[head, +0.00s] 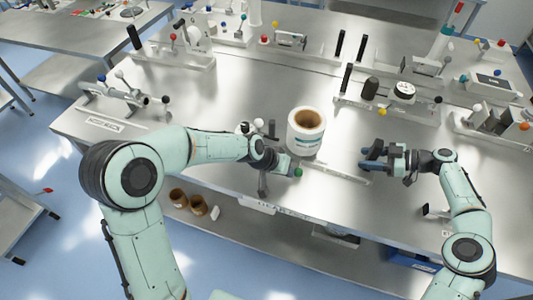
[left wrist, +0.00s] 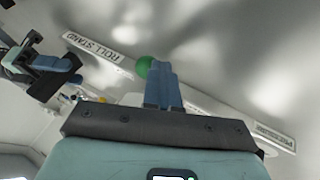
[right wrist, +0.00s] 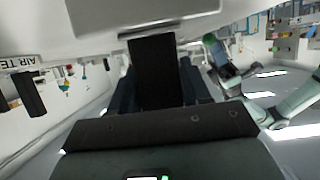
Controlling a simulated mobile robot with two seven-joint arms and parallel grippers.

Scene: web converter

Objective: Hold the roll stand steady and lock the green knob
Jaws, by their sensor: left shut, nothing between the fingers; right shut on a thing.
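The roll stand (head: 340,172) is a light base at the table's front edge, with a white roll with a brown core (head: 306,131) standing at its back. The green knob (head: 298,173) is at its front; it also shows in the left wrist view (left wrist: 143,67). My left gripper (head: 290,167) is shut and empty, its fingertips right beside the knob and partly over it; I cannot tell whether they touch. My right gripper (head: 370,160) is shut on a black upright handle (right wrist: 152,70) at the stand's right side.
Other stations with coloured knobs and black handles line the back of the metal table, such as one with a black roll (head: 403,90). Brown rolls (head: 190,201) lie on the shelf below. Bare tabletop (head: 225,95) lies left of and behind the stand.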

